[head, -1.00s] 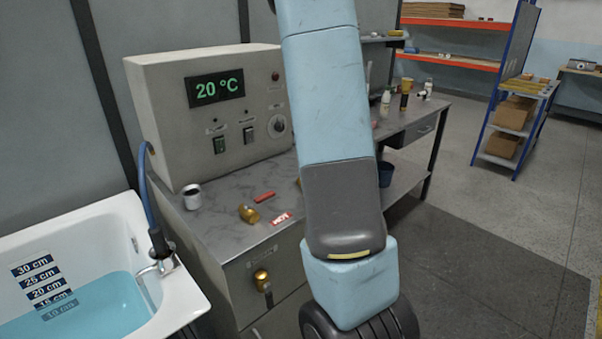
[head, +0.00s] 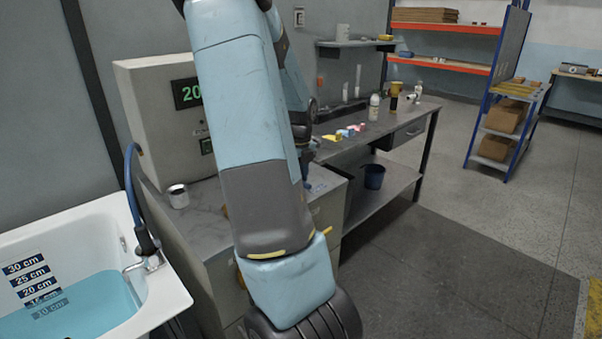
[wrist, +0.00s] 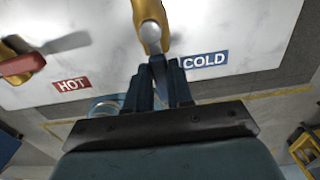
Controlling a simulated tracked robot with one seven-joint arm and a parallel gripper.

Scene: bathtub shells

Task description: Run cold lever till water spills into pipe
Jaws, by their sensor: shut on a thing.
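In the wrist view, my gripper (wrist: 160,88) is shut on the narrow blue handle (wrist: 158,66) of a brass tap (wrist: 152,12) beside the COLD label (wrist: 206,60). The hot tap's red lever (wrist: 18,66) stands left, near the HOT label (wrist: 71,85). In the head view, my arm hides the taps and gripper. The white tub (head: 158,300) holds blue water (head: 90,308); its surface is near the 15 cm mark of the depth scale (head: 32,280). A blue hose (head: 132,190) leads to the tub's edge. I cannot make out the pipe clearly.
A control box (head: 150,120) shows a partly hidden green display starting "20".

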